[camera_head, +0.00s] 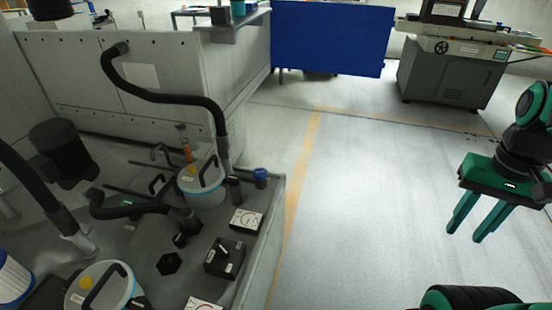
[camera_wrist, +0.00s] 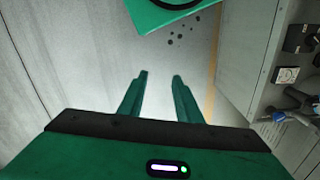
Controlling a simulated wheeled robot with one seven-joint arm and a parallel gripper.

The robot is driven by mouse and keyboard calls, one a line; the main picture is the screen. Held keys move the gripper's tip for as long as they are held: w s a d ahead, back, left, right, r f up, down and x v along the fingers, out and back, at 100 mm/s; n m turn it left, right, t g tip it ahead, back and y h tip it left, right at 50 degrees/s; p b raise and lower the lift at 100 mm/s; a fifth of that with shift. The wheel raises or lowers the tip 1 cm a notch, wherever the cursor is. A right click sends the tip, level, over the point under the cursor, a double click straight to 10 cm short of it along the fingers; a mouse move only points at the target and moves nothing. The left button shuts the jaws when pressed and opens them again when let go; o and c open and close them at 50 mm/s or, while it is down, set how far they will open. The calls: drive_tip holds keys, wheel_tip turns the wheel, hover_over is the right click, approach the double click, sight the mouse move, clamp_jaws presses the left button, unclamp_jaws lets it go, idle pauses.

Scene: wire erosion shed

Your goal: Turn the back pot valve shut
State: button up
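The back pot (camera_head: 205,194) is a light blue and white drum with a black handle on its lid, standing on the grey bench top. Next to it on the right, near the bench edge, is a small valve with a blue handle (camera_head: 260,174). What looks like the same blue handle shows at the right of the wrist view (camera_wrist: 279,116). I cannot tell its exact turn angle. My gripper (camera_head: 465,234) is open and empty, over the floor well right of the bench. Its two green fingers also show apart in the wrist view (camera_wrist: 160,75).
A front pot (camera_head: 103,287) stands at the lower left. Dial boxes (camera_head: 246,221) and a black switch box (camera_head: 225,257) sit along the bench edge. Black hoses (camera_head: 165,97) arch over the bench. The floor (camera_head: 350,210) between bench and gripper is clear.

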drive_tip(key=shift+w+d, duration=0.25)
drive_tip(key=shift+w, duration=0.15)
